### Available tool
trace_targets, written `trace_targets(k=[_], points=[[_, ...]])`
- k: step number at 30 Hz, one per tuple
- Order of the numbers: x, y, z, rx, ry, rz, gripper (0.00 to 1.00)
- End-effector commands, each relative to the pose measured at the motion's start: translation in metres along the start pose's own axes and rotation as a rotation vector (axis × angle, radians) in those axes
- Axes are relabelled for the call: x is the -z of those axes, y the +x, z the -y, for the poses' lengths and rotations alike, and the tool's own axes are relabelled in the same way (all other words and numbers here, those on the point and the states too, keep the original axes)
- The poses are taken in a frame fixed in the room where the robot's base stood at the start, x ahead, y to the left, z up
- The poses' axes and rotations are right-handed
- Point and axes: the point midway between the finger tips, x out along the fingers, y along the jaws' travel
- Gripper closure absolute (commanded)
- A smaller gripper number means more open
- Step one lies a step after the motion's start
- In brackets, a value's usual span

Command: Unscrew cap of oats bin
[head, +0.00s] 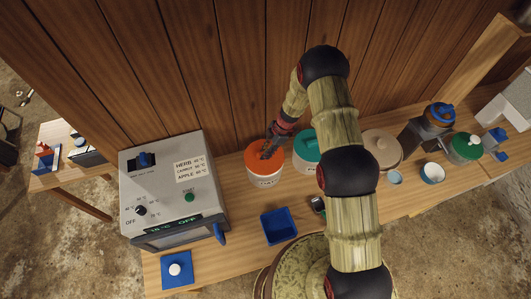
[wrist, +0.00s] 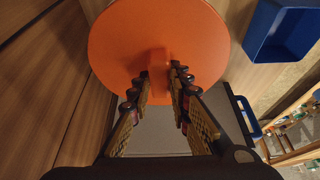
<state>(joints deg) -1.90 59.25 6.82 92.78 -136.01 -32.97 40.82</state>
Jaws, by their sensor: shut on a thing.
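The orange cap (head: 254,161) sits on a white bin (head: 265,182) beside the grey machine. The small lettering on the bin is too blurred to read. My gripper (head: 267,152) reaches down onto the cap from above. In the wrist view, the wide round orange cap (wrist: 118,40) has a raised grip in its middle, and my gripper (wrist: 160,80) has its two fingers shut on that grip. The cap looks level on the bin in the head view; I cannot tell how far it is turned.
A teal-lidded bin (head: 305,145) stands close at the right, with a tan-lidded jar (head: 382,146) further right. The grey machine (head: 172,185) is close at the left. A blue tray (head: 279,227) lies in front. The wooden wall (head: 180,70) rises behind.

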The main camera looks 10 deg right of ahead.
Motion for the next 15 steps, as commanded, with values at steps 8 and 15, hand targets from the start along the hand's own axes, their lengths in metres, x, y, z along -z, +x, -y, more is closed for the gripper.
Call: trace_targets(k=[8,15], points=[[0.0026,-0.0066,-0.0004,-0.001,0.000,0.000,1.00],[0.0027,-0.0068,-0.0004,-0.001,0.000,0.000,1.00]])
